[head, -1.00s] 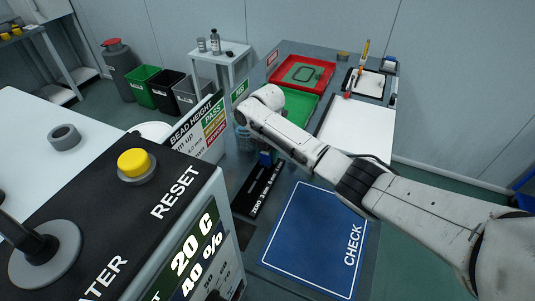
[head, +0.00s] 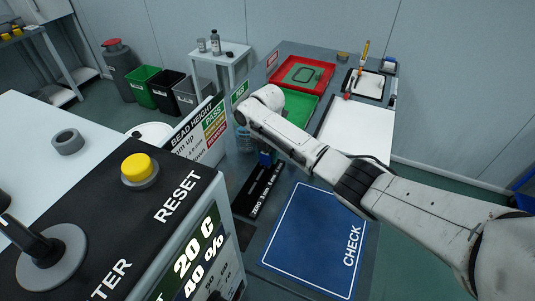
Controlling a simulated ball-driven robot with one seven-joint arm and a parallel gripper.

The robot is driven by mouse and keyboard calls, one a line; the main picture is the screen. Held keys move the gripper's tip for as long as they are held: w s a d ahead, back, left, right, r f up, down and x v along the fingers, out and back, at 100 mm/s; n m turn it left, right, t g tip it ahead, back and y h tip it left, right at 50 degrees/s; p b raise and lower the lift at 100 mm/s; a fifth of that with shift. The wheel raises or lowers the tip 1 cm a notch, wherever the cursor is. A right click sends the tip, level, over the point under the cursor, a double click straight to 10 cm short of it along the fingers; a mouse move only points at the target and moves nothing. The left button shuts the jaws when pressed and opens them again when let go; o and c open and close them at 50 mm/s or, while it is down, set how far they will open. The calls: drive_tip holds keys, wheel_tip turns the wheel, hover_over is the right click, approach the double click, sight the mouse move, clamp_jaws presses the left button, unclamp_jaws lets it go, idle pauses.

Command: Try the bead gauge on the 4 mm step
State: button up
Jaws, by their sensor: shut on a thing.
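A black step strip (head: 262,189) with white markings, the word ZERO and mm figures, lies on the grey bench below my forearm. The markings are too small to read surely. My gripper (head: 246,142) hangs down from the wrist at the left end of my arm, and its fingers are mostly hidden. A small dark blue piece (head: 266,158), which looks like the bead gauge, shows just under the arm at the strip's far end. It is shut in my gripper; whether it touches a step cannot be told.
A blue CHECK mat (head: 315,240) lies right of the strip. A machine with a yellow RESET button (head: 137,167) stands close at left. A bead height sign (head: 203,130) stands behind. Red (head: 302,64) and green (head: 298,110) trays and a white sheet (head: 357,133) lie farther back.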

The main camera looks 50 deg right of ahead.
drive_tip(key=shift+r+p, duration=2.95)
drive_tip(key=shift+r, duration=0.75)
